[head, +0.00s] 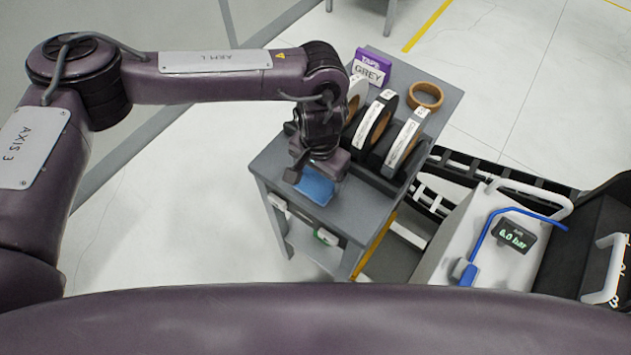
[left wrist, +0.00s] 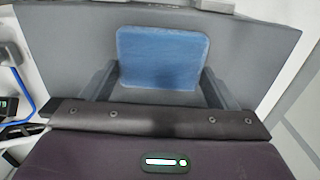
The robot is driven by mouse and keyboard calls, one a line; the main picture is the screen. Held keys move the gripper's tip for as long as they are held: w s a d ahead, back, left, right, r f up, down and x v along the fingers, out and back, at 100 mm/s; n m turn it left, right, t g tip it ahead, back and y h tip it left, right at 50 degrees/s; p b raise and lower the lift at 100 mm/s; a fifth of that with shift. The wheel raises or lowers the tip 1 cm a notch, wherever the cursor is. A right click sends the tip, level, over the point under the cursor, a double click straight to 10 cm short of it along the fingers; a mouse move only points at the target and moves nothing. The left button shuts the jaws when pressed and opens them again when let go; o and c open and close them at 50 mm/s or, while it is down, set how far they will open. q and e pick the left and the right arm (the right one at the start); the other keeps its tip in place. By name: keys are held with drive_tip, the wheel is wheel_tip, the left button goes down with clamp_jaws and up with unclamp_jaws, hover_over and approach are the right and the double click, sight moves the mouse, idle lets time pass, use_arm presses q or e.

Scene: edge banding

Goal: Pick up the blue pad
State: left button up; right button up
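The blue pad (head: 315,187) lies flat on the front part of a grey cart top, and it also shows in the left wrist view (left wrist: 162,57). My left gripper (head: 315,174) is right above the pad in the head view and hides part of it. In the left wrist view my left gripper's fingers (left wrist: 160,88) are spread wide, one on each side of the pad. Nothing is seen held between them. Whether the fingers touch the pad's edges cannot be told. My right gripper is not in view.
Several tape rolls stand in a dark rack (head: 376,172) behind the pad. A brown roll (head: 425,95) and a purple-topped GREY sign (head: 371,68) are at the cart's back. A machine with a pressure display (head: 511,235) stands at right. The cart top (head: 358,207) is bare right of the pad.

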sight(319, 178)
use_arm(q)
drive_tip(key=shift+c, duration=0.2)
wheel_tip(319, 178, up, 20)
idle(0.5)
